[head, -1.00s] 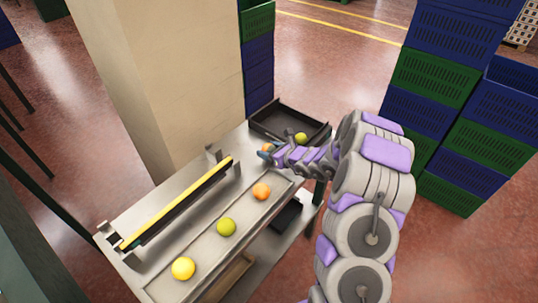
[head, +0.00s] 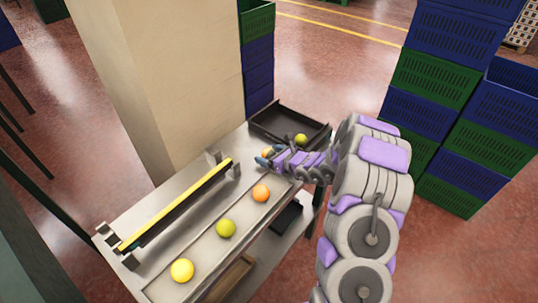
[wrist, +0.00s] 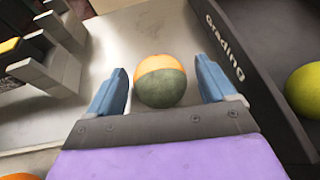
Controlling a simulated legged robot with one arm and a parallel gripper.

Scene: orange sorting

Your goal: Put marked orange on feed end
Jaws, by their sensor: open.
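The marked orange (wrist: 160,88), orange on top and dark green below in the wrist view, sits on the bare metal table top (wrist: 130,40). My gripper (wrist: 160,68) is open, with one blue finger on each side of it and a visible gap at both. In the head view my gripper (head: 268,159) is at the table's far end and partly hides the marked orange (head: 266,152). I cannot tell which part is the feed end.
A black tray (head: 266,127), lettered "Grading" in the wrist view (wrist: 258,85), holds a yellow-green fruit (head: 301,140) beside my gripper. A yellow-topped rail (head: 180,203) stands along the table's left. A pillar (head: 160,90) and stacked crates (head: 435,80) stand beyond.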

